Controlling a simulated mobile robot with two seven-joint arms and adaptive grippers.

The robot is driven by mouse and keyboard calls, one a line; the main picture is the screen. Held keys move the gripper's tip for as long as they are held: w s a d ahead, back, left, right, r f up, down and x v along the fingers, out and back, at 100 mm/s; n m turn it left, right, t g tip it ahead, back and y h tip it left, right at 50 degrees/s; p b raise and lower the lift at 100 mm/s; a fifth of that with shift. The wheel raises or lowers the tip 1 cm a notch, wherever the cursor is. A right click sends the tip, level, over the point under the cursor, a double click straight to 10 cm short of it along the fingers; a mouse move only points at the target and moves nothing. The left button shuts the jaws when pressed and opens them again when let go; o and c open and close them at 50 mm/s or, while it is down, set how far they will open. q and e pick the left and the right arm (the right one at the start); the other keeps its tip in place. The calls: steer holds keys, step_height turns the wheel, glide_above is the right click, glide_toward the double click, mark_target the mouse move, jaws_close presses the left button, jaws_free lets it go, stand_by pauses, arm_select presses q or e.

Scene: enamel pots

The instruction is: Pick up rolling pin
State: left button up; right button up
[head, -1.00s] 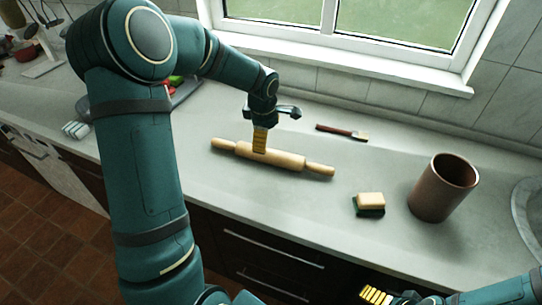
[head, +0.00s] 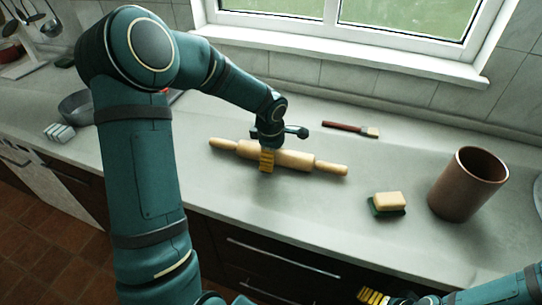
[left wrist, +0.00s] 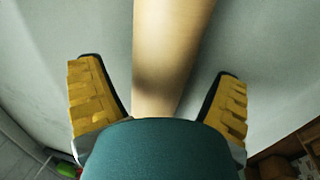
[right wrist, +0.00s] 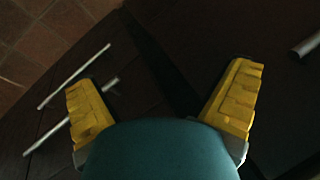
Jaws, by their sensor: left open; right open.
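A light wooden rolling pin (head: 294,160) lies on the grey counter, its handles pointing left and right. My left gripper (head: 266,161) is down at the pin's body, left of its middle. In the left wrist view the pin (left wrist: 172,50) runs between the two yellow fingers of the open left gripper (left wrist: 158,95), with a gap on each side. My right gripper (head: 374,297) is low in front of the counter, by the drawers. In the right wrist view the right gripper (right wrist: 163,95) is open and empty.
A brush (head: 350,129) lies behind the pin. A sponge (head: 387,204) and a brown pot (head: 468,184) stand to the right. A grey pan (head: 76,106) is at the left, partly behind my arm. The counter in front of the pin is clear.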

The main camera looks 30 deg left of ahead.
arm_select(q)
steer(key=shift+w+f, duration=0.2)
steer(key=shift+f, duration=0.55)
arm_select(e)
steer(key=shift+w+a+f, duration=0.25)
steer(key=shift+a+f, duration=0.05)
steer(key=shift+f, duration=0.2)
arm_select(q)
steer(key=shift+r, duration=0.1)
steer(key=c, duration=1.4)
steer(key=shift+r, duration=0.15)
arm_select(e)
steer(key=shift+r, duration=0.1)
